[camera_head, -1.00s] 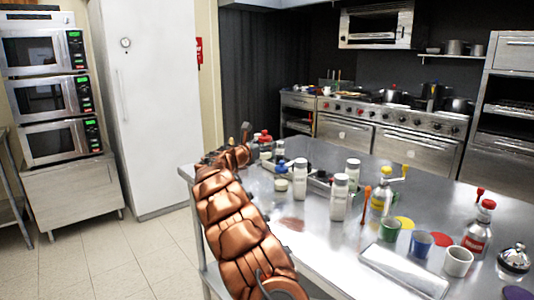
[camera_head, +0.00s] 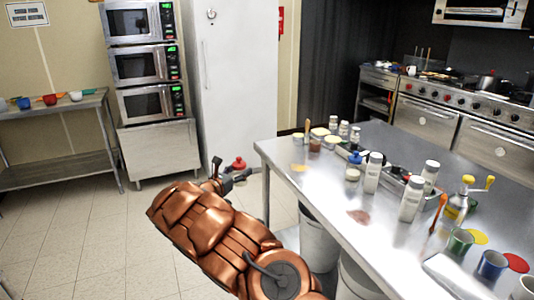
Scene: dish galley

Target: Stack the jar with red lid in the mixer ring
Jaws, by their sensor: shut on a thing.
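My gripper (camera_head: 228,176) is at the end of my copper-coloured arm, left of the steel table. It is shut on the jar with red lid (camera_head: 239,165), which is small in view and partly hidden by the fingers. The jar is held clear of the table, with floor and the white fridge behind it in the picture. I cannot make out a mixer ring in this view.
The steel table (camera_head: 330,185) carries white shakers (camera_head: 373,172), small jars, a tray and cups. A side table (camera_head: 50,125) with several coloured bowls stands at the far left, beside stacked microwaves (camera_head: 144,62). Tiled floor between is open.

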